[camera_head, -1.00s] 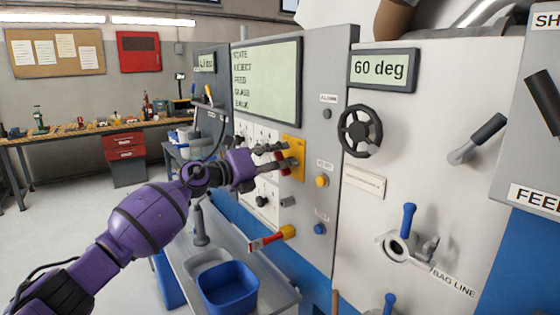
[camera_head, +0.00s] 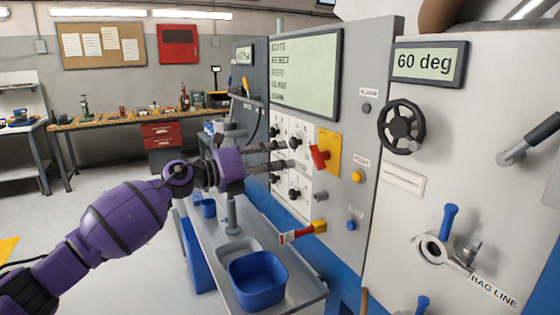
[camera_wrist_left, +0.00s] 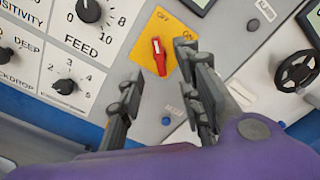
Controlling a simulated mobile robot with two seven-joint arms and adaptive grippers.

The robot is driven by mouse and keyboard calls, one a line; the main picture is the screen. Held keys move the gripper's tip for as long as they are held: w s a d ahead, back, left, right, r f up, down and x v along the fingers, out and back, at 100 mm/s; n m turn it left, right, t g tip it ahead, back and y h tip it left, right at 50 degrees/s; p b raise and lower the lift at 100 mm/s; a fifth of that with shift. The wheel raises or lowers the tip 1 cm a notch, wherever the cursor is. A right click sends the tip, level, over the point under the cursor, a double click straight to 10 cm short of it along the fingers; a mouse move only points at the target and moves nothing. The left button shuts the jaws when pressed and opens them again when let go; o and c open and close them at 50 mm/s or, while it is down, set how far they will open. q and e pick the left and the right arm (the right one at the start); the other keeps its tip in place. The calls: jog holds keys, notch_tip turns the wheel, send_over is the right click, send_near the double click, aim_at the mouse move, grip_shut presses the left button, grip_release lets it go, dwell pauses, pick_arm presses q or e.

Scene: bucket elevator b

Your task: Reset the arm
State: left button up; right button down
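My left gripper (camera_head: 290,155) is in front of the control panel, at the end of my purple arm. Its two fingers are apart with nothing between them. A red switch handle (camera_head: 319,157) on a yellow plate (camera_head: 333,146) sits just right of the fingertips, apart from them in the head view. In the left wrist view the open fingers (camera_wrist_left: 158,75) point toward the panel, and the red handle (camera_wrist_left: 158,57) shows between and beyond them on the yellow plate, with an OFF mark at its upper left. My right gripper is not in view.
Panel knobs (camera_head: 294,195) lie behind the fingers. A black handwheel (camera_head: 401,127) and blue-handled valve (camera_head: 449,218) are to the right. Below are a red-and-yellow lever (camera_head: 303,232), a blue bin (camera_head: 258,280) and a grey bench (camera_head: 312,288). Open floor lies left.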

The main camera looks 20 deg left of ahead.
pick_arm(q)
jog(key=s+d+f+n+y, duration=0.1)
jog(key=s+f+n+y, duration=0.3)
jog(key=f+n, duration=0.6)
jog(key=s+f+n+t+y, duration=0.15)
jog(key=s+f+n, duration=0.4)
jog(key=f, duration=0.75)
jog(key=s+d+f+n+y, duration=0.1)
jog(key=s+f+n+y, duration=0.35)
jog(key=f+n, duration=0.6)
jog(key=s+d+f+n+g, duration=0.2)
jog(key=s+f, duration=0.5)
jog(key=s, duration=0.4)
jog(key=s+d+f+n+g+p, duration=0.1)
jog(key=s+d+f+n+g, duration=0.1)
jog(key=s+f, duration=0.5)
jog(key=s+d+f+n+g, duration=0.3)
jog(key=s+f, duration=0.5)
jog(key=s, duration=0.7)
jog(key=shift+s+d+n+y, duration=0.35)
jog(key=shift+d+n, duration=0.15)
jog(key=shift+d, duration=0.2)
